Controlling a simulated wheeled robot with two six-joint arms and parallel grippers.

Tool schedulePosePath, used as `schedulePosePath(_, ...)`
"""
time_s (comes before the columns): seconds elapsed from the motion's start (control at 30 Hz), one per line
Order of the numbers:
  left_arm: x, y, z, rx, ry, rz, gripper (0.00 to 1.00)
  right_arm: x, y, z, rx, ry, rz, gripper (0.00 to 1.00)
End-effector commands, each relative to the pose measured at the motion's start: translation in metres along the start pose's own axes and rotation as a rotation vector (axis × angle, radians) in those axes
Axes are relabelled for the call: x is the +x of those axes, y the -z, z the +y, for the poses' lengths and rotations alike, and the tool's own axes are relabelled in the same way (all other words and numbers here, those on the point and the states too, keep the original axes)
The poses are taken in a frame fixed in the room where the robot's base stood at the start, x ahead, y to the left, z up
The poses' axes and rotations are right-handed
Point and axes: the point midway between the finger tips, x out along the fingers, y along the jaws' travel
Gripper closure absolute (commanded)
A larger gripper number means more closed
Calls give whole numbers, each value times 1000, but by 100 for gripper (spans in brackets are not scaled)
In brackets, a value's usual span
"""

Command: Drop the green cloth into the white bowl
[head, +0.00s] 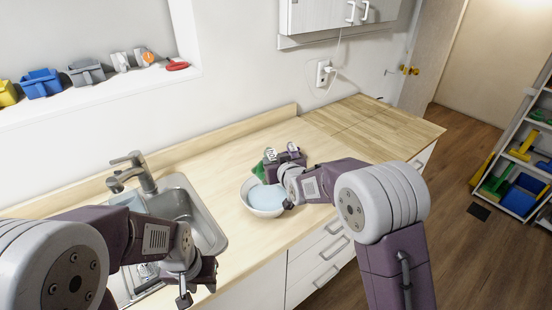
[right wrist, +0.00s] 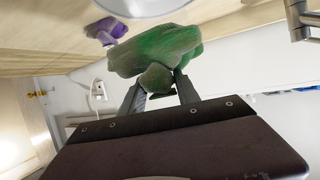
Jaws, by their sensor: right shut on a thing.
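The white bowl (head: 247,206) stands on the wooden counter right of the sink, with a pale blue inside. In the right wrist view, part of its rim (right wrist: 140,9) shows at the top edge. My right gripper (right wrist: 157,88) is shut on the green cloth (right wrist: 155,48), which hangs bunched from the fingertips. In the head view, the green cloth (head: 258,170) shows just behind the bowl's far rim, partly hidden by my right gripper (head: 270,160). My left gripper (head: 196,289) is low at the sink's front edge, apparently open and empty.
A steel sink (head: 205,222) with a tap (head: 137,172) lies left of the bowl. A crumpled purple thing (right wrist: 107,29) lies on the counter in the right wrist view. The counter's right part (head: 375,125) is clear. Several bins stand on the wall ledge (head: 100,95).

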Motion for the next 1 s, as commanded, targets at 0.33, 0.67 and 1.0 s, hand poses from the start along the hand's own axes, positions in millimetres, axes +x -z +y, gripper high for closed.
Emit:
schedulePosePath(0.33, 35, -4, -1, 0, 0, 0, 66, 19, -46, 0, 0, 0, -1, 100)
schedulePosePath(0.67, 34, -4, -1, 0, 0, 0, 66, 19, -46, 0, 0, 0, 1, 48)
schedulePosePath(1.0, 34, -4, -1, 0, 0, 0, 66, 19, -47, 0, 0, 0, -1, 37)
